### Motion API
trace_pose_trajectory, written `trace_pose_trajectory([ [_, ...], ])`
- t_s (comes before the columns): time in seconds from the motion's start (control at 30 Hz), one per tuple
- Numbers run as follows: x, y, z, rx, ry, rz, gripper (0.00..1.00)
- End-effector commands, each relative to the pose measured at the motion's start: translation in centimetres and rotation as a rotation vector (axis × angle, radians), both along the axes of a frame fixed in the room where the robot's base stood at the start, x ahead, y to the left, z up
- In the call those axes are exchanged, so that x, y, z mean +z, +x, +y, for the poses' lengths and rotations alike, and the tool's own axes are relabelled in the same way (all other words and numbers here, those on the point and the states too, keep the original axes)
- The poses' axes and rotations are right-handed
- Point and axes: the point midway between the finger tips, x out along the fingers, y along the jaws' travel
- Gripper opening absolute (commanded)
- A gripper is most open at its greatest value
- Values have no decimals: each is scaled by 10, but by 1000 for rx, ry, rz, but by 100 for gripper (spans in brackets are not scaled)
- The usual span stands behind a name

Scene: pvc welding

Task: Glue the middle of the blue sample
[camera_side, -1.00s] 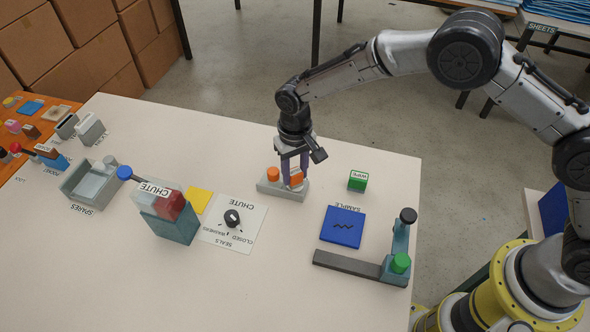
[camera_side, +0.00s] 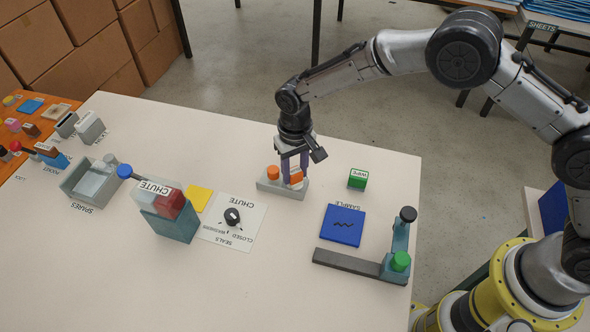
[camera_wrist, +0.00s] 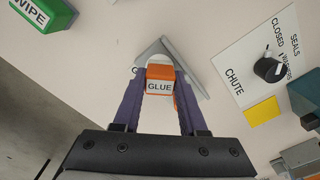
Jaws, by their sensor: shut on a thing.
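The blue sample (camera_side: 343,217) is a flat blue square with a dark zigzag mark on its top. It lies on the table right of my gripper, by the SAMPLE label. My gripper (camera_side: 293,176) points down and is shut on the glue block (camera_wrist: 160,72), an orange block with a white GLUE label. The glue also shows between the purple fingers in the side view (camera_side: 296,178). It is at the grey holder (camera_side: 269,187); I cannot tell whether it still touches it. The sample is not seen in the wrist view.
An orange knob (camera_side: 273,172) stands on the holder's left end. A green WIPE block (camera_side: 358,179) is behind the sample. A dark bar and teal bracket (camera_side: 396,267) with green and black knobs stand in front and right of it. The CHUTE box (camera_side: 171,222) is left.

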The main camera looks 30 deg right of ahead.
Motion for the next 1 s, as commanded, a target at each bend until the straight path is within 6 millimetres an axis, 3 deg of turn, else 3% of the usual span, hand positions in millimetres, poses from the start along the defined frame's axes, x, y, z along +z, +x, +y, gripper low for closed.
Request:
trace_pose_trajectory([
  [0.37,0,-1,0,0,-1,2,0],
  [1.0,47,0,0,0,0,0,0],
])
